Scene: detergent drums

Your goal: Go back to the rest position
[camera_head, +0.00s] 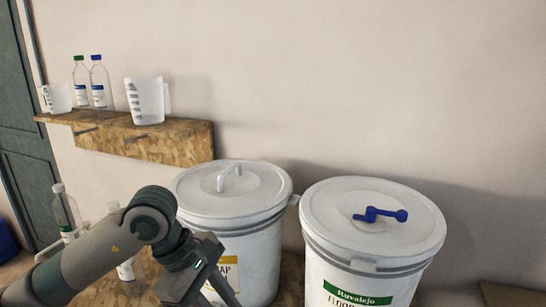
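My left arm comes in from the lower left, and my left gripper (205,287) is low in front of the left drum. Its fingertips are cut off or unclear at the bottom edge, so I cannot tell whether it is open or shut. The left white drum (255,258) has a closed lid with a white handle (229,178) and a partly hidden yellow-edged label. The right white drum (350,275) has a closed lid with a blue crank-shaped piece (380,214) on it and a green label. My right gripper is not in view.
A chipboard wall shelf (165,145) holds two bottles, one green-capped (80,82) and one blue-capped (100,85), and white measuring jugs (146,100). More bottles (65,210) stand on the chipboard surface (290,280) beside my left arm. A dark door (25,130) is at far left.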

